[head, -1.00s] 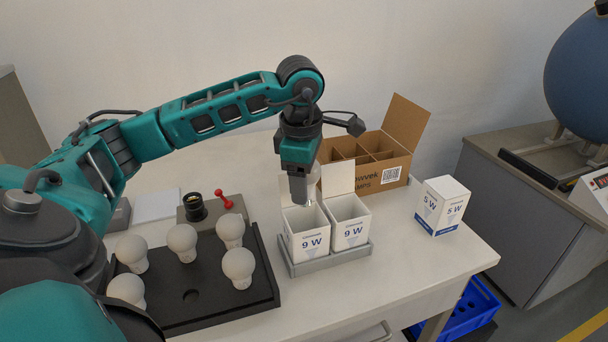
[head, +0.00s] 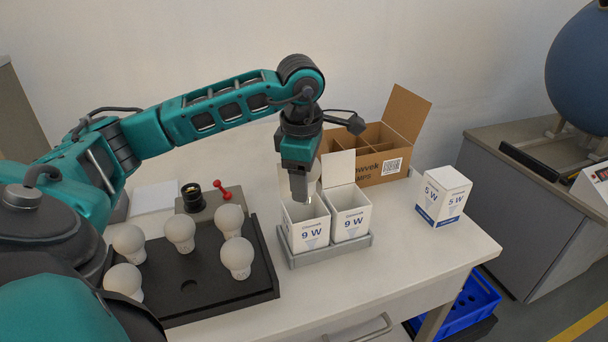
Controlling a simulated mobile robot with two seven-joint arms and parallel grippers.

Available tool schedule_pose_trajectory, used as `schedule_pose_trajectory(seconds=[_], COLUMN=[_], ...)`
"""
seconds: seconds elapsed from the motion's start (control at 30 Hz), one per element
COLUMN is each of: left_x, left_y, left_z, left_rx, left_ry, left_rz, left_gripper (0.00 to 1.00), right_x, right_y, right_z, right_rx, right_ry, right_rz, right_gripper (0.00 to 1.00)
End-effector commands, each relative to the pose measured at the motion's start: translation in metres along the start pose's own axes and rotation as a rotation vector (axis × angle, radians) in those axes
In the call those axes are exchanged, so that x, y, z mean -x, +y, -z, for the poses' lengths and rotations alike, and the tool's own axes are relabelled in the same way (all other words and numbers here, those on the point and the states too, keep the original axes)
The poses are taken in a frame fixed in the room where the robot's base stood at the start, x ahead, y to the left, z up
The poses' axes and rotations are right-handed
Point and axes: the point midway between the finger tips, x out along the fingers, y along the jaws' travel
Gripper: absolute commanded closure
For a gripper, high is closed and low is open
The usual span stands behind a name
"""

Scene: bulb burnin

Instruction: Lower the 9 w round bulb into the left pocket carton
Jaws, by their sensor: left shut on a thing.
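The left pocket carton (head: 305,236) is white, marked 9 W, and stands open in a grey holder (head: 330,254) beside a second open 9 W carton (head: 350,226). My left gripper (head: 299,197) points down at the mouth of the left carton, its fingertips at about rim height. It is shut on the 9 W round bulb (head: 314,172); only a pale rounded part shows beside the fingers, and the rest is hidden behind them. I cannot tell how deep the bulb sits. My right gripper is not in view.
A black tray (head: 197,292) with several white bulbs lies at the left, near a test socket (head: 193,197) with a red lever. A divided cardboard box (head: 382,160) stands behind the cartons. A 5 W carton (head: 442,196) stands on the right, with bare table between.

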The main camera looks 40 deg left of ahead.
Motion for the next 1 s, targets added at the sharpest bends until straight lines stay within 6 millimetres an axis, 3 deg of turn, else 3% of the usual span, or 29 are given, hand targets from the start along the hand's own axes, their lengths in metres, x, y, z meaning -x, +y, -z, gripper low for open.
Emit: schedule_pose_trajectory(seconds=[0.5, 0.73, 0.77, 1.0], left_x=[-0.029, -0.04, -0.037, -0.037], left_y=[-0.004, -0.005, -0.005, -0.005], left_z=[0.0, 0.0, 0.0, 0.001], left_rx=[0.0, 0.001, 0.001, 0.0], left_ry=[0.001, 0.001, 0.001, 0.002], left_rz=[0.0, 0.0, -0.001, 0.001], left_gripper=[0.66, 0.67, 0.34, 0.11], right_x=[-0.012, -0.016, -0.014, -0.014], right_y=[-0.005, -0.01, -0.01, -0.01], right_z=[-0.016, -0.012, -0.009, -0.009], right_rx=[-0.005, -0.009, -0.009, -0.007], right_ry=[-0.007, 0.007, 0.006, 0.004], right_rz=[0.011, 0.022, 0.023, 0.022], right_gripper=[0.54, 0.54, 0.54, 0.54])
